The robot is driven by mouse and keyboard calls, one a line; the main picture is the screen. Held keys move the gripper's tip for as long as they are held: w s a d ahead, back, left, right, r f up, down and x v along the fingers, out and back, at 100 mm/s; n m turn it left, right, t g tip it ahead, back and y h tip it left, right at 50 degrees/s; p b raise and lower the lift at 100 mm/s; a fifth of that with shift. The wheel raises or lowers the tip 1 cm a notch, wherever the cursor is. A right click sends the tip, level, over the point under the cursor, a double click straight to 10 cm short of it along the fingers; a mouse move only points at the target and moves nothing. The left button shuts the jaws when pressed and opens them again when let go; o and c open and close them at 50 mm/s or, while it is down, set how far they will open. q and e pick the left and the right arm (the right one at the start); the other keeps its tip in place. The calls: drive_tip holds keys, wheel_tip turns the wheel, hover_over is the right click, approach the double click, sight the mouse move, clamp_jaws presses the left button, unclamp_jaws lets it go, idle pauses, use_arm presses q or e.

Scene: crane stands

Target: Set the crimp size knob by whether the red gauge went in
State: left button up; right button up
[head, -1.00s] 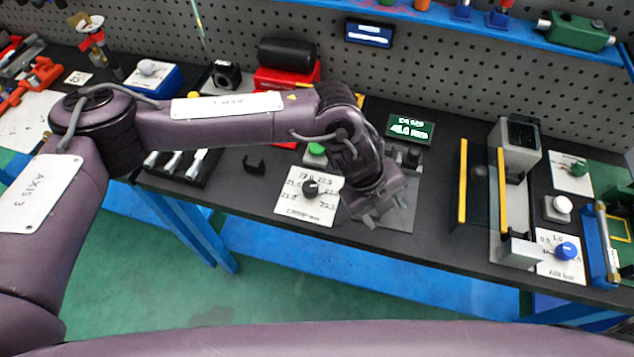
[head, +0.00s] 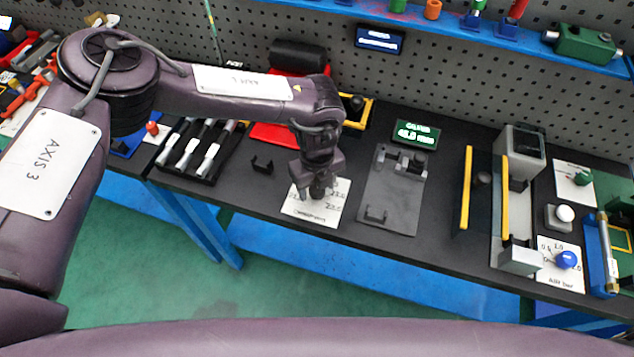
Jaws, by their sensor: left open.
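The crimp size dial is a white card (head: 328,212) with printed numbers near the table's front edge. Its black knob is mostly hidden by my left gripper (head: 316,187), which points down over the card. The fingers are open around or just above the knob; I cannot tell whether they touch it. The knob's pointer direction is hidden. I cannot pick out the red gauge for certain. My right gripper is not in view.
A grey fixture plate (head: 380,194) lies right of the card, with a green display (head: 416,133) behind it. A black tray (head: 225,165) of white-handled tools is to the left. A yellow-railed stand (head: 505,190) and blue-knob card (head: 548,275) are at right.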

use_arm(q)
drive_tip(key=shift+f, duration=0.15)
drive_tip(key=c, duration=1)
